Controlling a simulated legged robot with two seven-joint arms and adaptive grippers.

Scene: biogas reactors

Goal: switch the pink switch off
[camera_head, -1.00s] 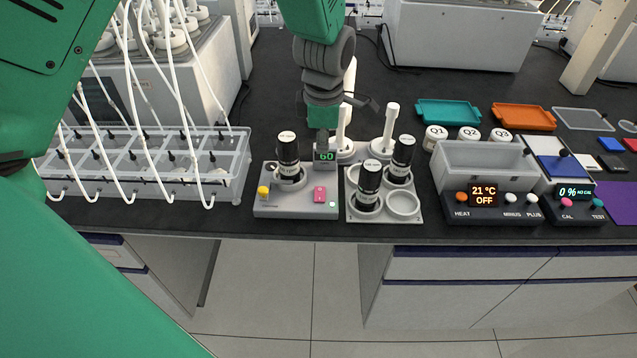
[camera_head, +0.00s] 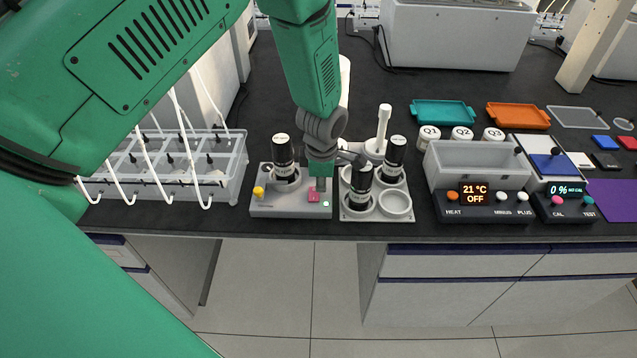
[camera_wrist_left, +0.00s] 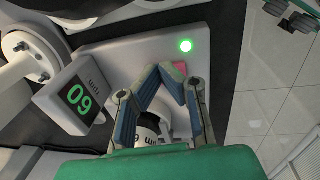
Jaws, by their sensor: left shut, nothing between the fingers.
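The pink switch (camera_head: 313,197) sits on the front of a grey device (camera_head: 265,210), beside a lit round light (camera_head: 326,204). In the left wrist view the pink switch (camera_wrist_left: 181,66) is partly covered by my fingertips, and the light (camera_wrist_left: 185,46) glows green. My left gripper (camera_head: 320,186) is shut and empty, pointing down right at the switch; it also shows in the left wrist view (camera_wrist_left: 168,74). I cannot tell whether the fingertips touch the switch. My right gripper is not in view.
A black vial (camera_head: 283,155) stands in the device, next to a yellow knob (camera_head: 259,192). A rack (camera_head: 396,204) with black vials is close on the right. A tubed clear container (camera_head: 232,165) is on the left.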

